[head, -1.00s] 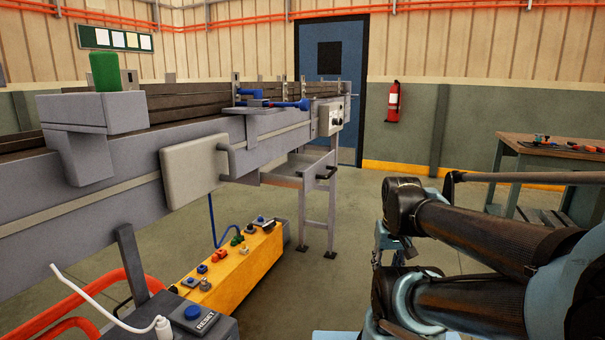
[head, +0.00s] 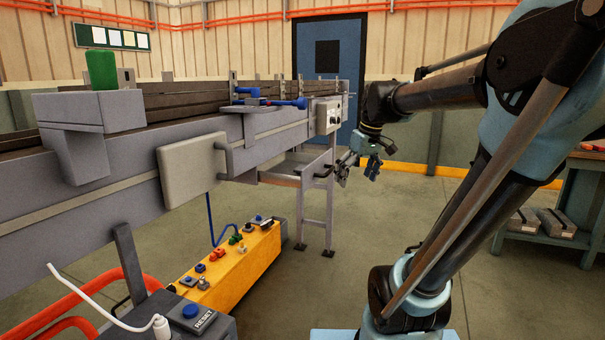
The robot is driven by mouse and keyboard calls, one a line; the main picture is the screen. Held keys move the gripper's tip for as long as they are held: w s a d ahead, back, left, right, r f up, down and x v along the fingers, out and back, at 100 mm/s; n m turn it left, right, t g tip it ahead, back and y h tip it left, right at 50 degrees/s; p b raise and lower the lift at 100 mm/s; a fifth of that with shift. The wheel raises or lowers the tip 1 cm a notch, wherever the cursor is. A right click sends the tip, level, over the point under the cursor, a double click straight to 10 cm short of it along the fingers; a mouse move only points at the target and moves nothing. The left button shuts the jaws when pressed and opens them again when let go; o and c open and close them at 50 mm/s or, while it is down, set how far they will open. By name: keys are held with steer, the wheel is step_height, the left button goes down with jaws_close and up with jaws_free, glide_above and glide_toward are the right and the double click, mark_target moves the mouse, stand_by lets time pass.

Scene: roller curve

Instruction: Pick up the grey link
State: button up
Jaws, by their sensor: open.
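My gripper (head: 358,174) is open and empty, with its fingers pointing down, in the middle right of the head view. It appears beside the right end of the conveyor, near a small tray (head: 283,172) under the conveyor's side. A small dark item (head: 324,172) shows at the tray's right end, too small to identify. I cannot make out a grey link for certain in this view.
The grey conveyor (head: 115,185) runs along the left, with blue parts on a side plate (head: 250,108). A yellow control box (head: 240,265) and a reset box (head: 195,318) stand below. A workbench (head: 575,185) is at the right. Floor between is open.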

steer(key=w+a+r+n+y, duration=0.1)
steer(key=w+a+r+n, duration=0.1)
steer(key=w+a+r, duration=0.3)
steer(key=w+a+r+n, duration=0.2)
steer(key=w+r, duration=0.1)
steer(key=w, duration=0.5)
steer(key=w+a+r+n+y, duration=0.1)
steer(key=w+a+r+n, duration=0.15)
steer(key=w+r, duration=0.3)
steer(key=x, duration=1.3)
steer(key=shift+w+a, duration=0.2)
steer(key=shift+a, duration=0.1)
steer(key=shift+w+x, duration=0.15)
steer(key=shift+x, duration=1.2)
steer(key=shift+w+x, duration=0.15)
steer(key=shift+x, duration=1.15)
steer(key=shift+d, duration=0.1)
steer(key=c, duration=1.1)
